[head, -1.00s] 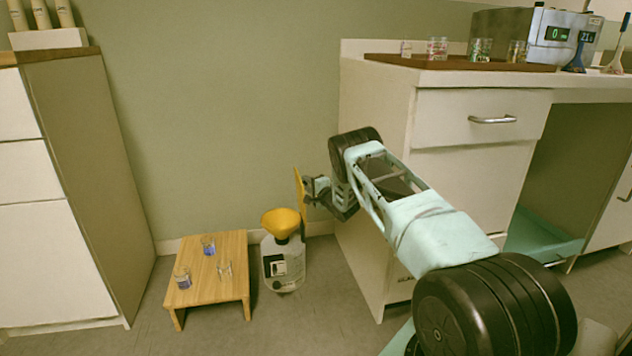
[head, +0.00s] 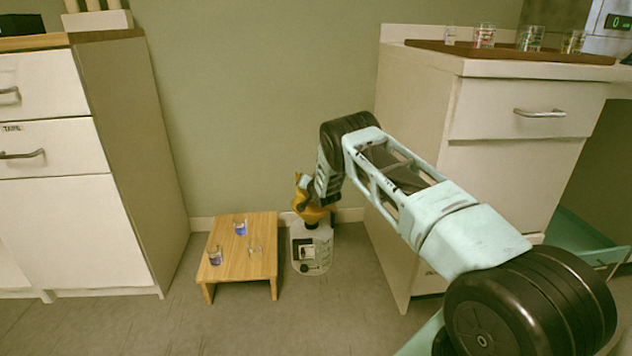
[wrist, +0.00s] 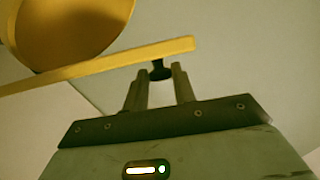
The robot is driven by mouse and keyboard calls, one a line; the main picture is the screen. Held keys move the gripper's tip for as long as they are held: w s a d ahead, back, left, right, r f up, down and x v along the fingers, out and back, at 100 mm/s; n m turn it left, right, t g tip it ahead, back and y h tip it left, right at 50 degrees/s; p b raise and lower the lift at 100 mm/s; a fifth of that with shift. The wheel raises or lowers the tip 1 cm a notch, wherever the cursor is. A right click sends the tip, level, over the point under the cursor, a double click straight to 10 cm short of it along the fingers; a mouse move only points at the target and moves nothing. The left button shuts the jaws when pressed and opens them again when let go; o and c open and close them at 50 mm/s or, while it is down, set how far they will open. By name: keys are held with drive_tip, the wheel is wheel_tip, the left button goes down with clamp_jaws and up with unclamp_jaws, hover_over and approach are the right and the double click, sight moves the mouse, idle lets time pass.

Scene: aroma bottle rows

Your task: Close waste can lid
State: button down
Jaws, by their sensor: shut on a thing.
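The waste can (head: 311,255) is a pale plastic jug with a label, standing on the floor beside a small wooden table. Its yellow funnel (head: 316,214) sits on top, partly hidden by my gripper (head: 308,186). In the wrist view, the yellow lid (wrist: 125,64) shows edge-on as a slanting bar, with the funnel's bowl (wrist: 75,28) behind it. The lid is tilted over the funnel, with a gap visible on one side. My gripper (wrist: 159,76) is shut on a small dark knob (wrist: 160,71) at the lid's outer face.
The wooden table (head: 262,256) with several small glasses, some with blue liquid, stands left of the can. A white cabinet (head: 405,200) rises at the right and another (head: 130,150) at the left. The wall is close behind.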

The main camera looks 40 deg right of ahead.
drive_tip(key=a+f+n+b, duration=0.1)
drive_tip(key=w+a+f+n+h+b, duration=0.1)
drive_tip(key=f+b, duration=0.1)
drive_tip(key=f+g+b, duration=0.1)
drive_tip(key=f, duration=0.1)
drive_tip(key=shift+w+a+n+h+b, duration=0.3)
drive_tip(key=shift+w+a+n+b, duration=0.05)
drive_tip(key=shift+a+n, duration=0.05)
drive_tip(key=b, duration=0.1)
drive_tip(key=f+n+b, duration=0.1)
drive_tip(key=f+h+b, duration=0.1)
drive_tip(key=shift+w+a+f+n+g, duration=0.1)
drive_tip(key=shift+w+a+n+g, duration=0.1)
drive_tip(key=shift+a+n+g, duration=0.15)
drive_tip(key=c, duration=1.1)
unclamp_jaws()
drive_tip(key=shift+d, duration=0.1)
drive_tip(key=shift+c, duration=0.2)
drive_tip(key=shift+s+a+r+p, duration=0.2)
drive_tip(key=shift+s+r+p, duration=0.1)
drive_tip(key=shift+s+p, duration=0.1)
drive_tip(key=p+v, duration=0.7)
drive_tip(key=v, duration=0.9)
